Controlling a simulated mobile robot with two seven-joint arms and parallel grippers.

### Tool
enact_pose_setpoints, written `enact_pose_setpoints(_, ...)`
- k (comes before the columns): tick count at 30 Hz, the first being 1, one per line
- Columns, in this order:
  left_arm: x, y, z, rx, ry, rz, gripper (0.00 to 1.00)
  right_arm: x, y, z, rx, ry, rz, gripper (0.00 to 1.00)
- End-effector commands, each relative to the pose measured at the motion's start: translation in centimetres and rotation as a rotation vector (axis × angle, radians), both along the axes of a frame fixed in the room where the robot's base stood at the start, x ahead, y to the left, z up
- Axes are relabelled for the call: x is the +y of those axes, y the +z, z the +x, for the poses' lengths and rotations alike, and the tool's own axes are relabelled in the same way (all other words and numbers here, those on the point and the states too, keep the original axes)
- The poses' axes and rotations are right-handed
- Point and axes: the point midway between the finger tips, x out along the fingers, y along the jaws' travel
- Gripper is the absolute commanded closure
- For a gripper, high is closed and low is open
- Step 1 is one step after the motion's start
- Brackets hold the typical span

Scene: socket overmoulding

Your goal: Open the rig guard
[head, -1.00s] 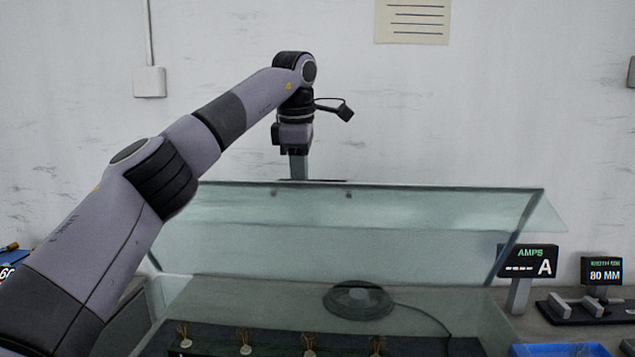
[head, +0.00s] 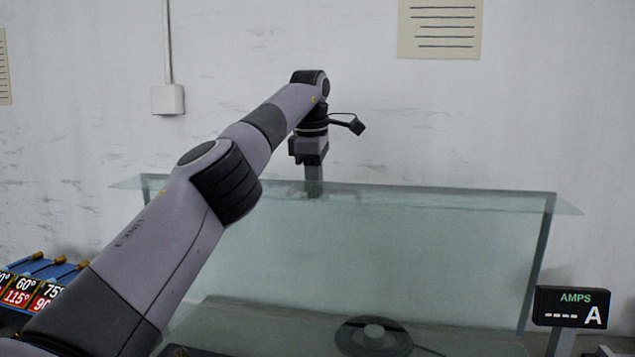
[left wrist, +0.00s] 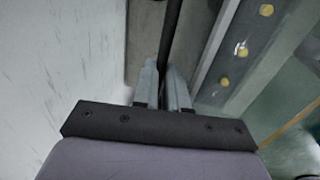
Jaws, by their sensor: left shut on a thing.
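The rig guard (head: 420,245) is a clear greenish glass cover with dark side struts. Its front panel stands raised and steeply tilted, with its top edge high against the wall. My left gripper (head: 314,188) points down at that top edge, left of its middle. In the left wrist view, the fingers of my left gripper (left wrist: 163,90) are closed around a thin dark bar (left wrist: 172,35), which looks like the guard's handle. The fingertips are partly hidden by the glass edge in the head view. My right gripper is not in view.
An AMPS display (head: 571,308) stands just right of the guard. A dark round thing (head: 373,337) with a cable shows through the glass. A blue rack with temperature labels (head: 35,290) is at the left. The wall is close behind the guard.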

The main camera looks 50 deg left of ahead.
Motion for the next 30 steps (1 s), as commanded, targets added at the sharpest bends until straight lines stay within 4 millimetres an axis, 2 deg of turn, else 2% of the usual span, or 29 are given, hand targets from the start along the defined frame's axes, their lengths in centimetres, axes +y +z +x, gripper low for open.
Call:
enact_pose_setpoints(1,0.23,-0.91,-0.10,0.018,0.009,-0.003,1.00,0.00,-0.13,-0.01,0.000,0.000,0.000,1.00)
enact_pose_setpoints(13,0.24,-0.92,-0.14,0.019,0.008,-0.005,1.00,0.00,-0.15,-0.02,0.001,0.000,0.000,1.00)
enact_pose_setpoints(14,0.23,-0.91,-0.13,0.019,0.007,-0.005,0.78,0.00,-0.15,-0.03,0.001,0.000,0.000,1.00)
enact_pose_setpoints(15,0.22,-0.90,-0.13,0.019,0.007,-0.005,0.65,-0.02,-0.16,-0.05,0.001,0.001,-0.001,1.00)
enact_pose_setpoints(16,0.21,-0.87,-0.12,0.019,0.006,-0.004,0.62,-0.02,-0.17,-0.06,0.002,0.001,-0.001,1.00)
enact_pose_setpoints(30,-0.27,-0.45,0.00,0.010,0.001,-0.003,0.62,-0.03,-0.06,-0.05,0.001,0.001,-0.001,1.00)
